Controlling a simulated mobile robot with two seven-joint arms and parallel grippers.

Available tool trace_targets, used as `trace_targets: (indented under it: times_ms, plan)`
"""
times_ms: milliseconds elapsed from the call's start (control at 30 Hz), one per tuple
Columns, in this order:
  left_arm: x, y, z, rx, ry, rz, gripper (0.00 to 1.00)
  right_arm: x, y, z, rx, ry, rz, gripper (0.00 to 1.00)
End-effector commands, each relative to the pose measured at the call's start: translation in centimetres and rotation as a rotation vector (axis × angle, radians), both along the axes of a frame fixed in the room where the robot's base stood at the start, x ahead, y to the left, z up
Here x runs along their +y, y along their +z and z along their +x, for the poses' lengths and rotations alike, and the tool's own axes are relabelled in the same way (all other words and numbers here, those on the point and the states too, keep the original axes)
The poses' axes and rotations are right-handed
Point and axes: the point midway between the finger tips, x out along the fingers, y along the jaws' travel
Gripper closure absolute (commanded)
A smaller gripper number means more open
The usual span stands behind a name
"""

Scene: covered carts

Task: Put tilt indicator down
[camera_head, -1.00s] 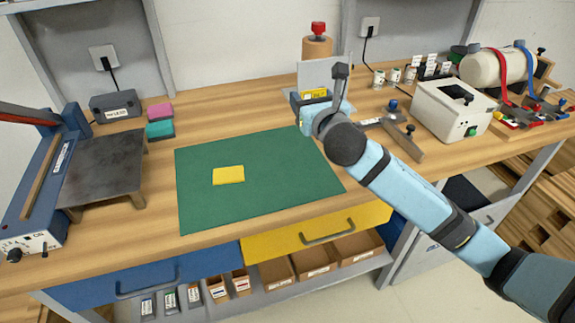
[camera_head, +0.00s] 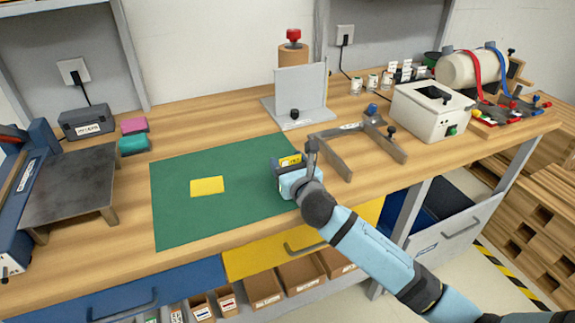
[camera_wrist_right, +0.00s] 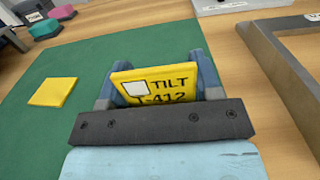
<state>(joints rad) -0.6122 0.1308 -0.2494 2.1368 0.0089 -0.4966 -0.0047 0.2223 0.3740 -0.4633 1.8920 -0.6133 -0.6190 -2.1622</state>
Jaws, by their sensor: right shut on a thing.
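The tilt indicator (camera_wrist_right: 160,85) is a yellow piece marked "TILT" and "T-412". In the right wrist view it sits between the fingers of my right gripper (camera_wrist_right: 158,88), which is shut on it. In the head view my right gripper (camera_head: 290,172) is over the right part of the green mat (camera_head: 165,225), with the yellow tilt indicator (camera_head: 289,160) showing at its front. I cannot tell whether the indicator touches the mat. A yellow square (camera_head: 207,186) lies on the mat to the left, apart from the gripper; it also shows in the right wrist view. My left gripper is not in view.
A grey angle plate (camera_head: 302,90) stands behind the mat. A metal frame (camera_head: 336,158) lies right of the gripper, near a white box (camera_head: 425,108). Pink and teal blocks (camera_head: 133,144) and a dark plate stand (camera_head: 75,185) are at left.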

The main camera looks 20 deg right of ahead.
Motion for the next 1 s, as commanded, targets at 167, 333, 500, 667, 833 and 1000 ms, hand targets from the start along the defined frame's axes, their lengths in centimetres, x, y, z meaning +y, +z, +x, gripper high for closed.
trace_targets:
  times_ms: [167, 333, 500, 667, 833, 1000]
  plan:
    - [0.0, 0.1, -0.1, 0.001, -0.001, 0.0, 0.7, 0.0, 0.2, 0.0, -0.001, 0.0, 0.0, 0.64]
    - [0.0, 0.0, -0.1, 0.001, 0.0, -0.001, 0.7, 0.0, -0.1, 0.0, -0.001, -0.001, -0.001, 0.33]
    - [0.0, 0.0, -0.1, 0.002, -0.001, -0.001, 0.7, 0.0, -0.1, 0.0, -0.001, -0.001, -0.001, 0.16]
    - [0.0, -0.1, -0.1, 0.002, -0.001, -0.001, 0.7, 0.0, 0.0, 0.0, -0.001, -0.001, 0.0, 0.16]
    - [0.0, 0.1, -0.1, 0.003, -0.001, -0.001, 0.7, -0.1, 0.1, -1.1, 0.001, 0.0, -0.001, 0.16]
    - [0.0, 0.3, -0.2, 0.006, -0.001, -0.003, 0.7, -0.2, 0.1, -4.5, 0.002, 0.001, -0.002, 0.16]
